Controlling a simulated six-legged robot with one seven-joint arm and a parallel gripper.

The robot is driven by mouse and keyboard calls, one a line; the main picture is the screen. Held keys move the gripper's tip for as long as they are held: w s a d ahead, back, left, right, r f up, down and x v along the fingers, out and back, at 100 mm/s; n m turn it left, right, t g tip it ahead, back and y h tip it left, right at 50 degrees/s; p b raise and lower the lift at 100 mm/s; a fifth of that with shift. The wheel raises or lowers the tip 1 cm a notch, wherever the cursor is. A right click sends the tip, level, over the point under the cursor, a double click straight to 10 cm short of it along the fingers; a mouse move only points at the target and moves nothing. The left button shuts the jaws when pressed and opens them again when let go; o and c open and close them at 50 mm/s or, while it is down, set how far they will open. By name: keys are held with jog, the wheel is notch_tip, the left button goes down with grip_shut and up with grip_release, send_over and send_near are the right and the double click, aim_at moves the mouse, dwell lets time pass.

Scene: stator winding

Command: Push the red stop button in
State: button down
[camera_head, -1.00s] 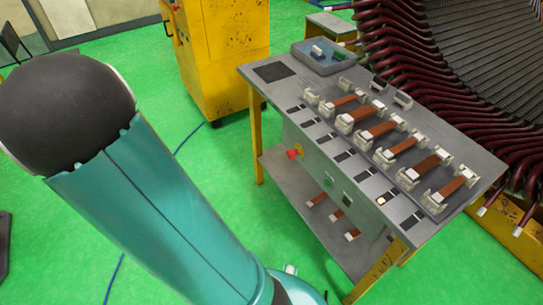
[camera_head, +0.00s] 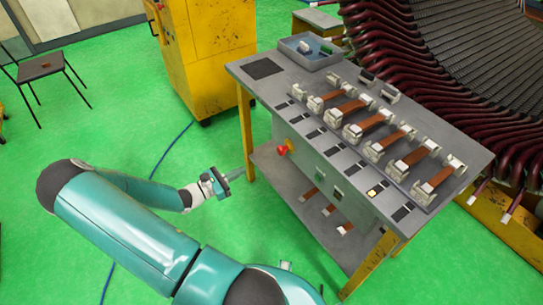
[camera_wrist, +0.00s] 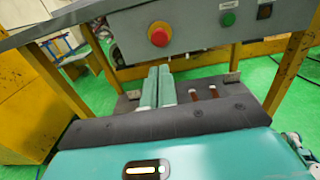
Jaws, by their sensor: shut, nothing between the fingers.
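The red stop button (camera_head: 283,151) stands out from the grey front panel of the workbench, on a yellow collar. In the wrist view the red button (camera_wrist: 159,37) is just above and beyond my fingertips, upper centre. My gripper (camera_head: 239,173) is shut and empty, pointing right toward the panel. It is left of the button and a little lower in the head view, with a gap between them. In the wrist view my gripper (camera_wrist: 160,70) shows two pale green fingers side by side, their tips below the button and apart from it. Nothing hides the button.
A green button (camera_wrist: 228,19) and a black switch (camera_wrist: 265,11) sit right of the red one on the panel. A yellow table leg (camera_head: 246,130) stands left of it. A lower shelf (camera_head: 275,170) lies below. A yellow cabinet (camera_head: 207,60) stands behind. Green floor around my arm is open.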

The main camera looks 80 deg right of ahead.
aim_at(279, 152)
jog(key=x, duration=1.3)
jog(key=shift+s, duration=0.1)
jog(key=shift+s+d, duration=0.3)
jog(key=shift+d, duration=0.1)
jog(key=shift+x, duration=0.95)
jog(key=shift+r, duration=0.15)
jog(key=shift+w, duration=0.2)
jog(key=v, duration=1.4)
jog(key=shift+a, duration=0.4)
